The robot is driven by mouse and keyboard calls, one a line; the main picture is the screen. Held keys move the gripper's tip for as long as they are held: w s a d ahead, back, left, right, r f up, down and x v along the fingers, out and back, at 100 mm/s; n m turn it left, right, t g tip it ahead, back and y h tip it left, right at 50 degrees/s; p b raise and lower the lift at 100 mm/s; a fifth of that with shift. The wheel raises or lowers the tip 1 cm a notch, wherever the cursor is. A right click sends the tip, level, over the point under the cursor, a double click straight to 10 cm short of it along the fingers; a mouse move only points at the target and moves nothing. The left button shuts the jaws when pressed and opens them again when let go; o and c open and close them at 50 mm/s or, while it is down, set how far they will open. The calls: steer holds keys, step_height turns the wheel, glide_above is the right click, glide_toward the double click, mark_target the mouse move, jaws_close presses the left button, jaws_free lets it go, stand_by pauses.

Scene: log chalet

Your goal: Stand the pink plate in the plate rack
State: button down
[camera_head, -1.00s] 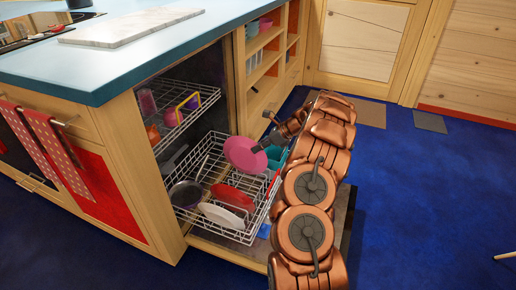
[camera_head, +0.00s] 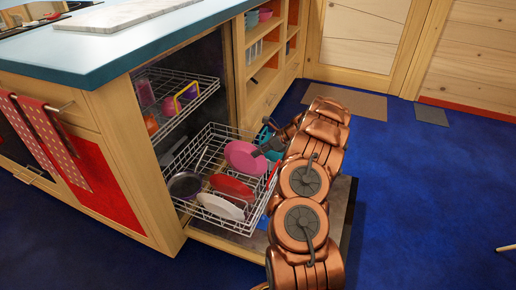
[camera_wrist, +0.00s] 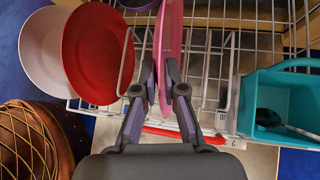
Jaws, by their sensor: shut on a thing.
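The pink plate (camera_head: 242,156) stands roughly upright, seen nearly edge-on in the wrist view (camera_wrist: 171,35). My gripper (camera_head: 264,151) is shut on its near edge, one finger on each side, as the wrist view shows (camera_wrist: 161,78). The plate is at the white wire rack (camera_head: 205,222) of the open dishwasher, low among its wires. Its lower edge is hidden, so I cannot tell whether it rests on the rack. A red plate (camera_head: 231,186) and a white plate (camera_head: 220,206) are in the rack beside it.
A dark pan (camera_head: 184,185) is at the rack's left. A teal container (camera_wrist: 272,128) is right of my gripper in the wrist view. The upper rack (camera_head: 200,88) holds cups above the lower rack's back.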

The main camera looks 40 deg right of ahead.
steer(key=shift+f, duration=1.8)
steer(key=c, duration=1.2)
jaws_free()
steer(key=v, duration=1.2)
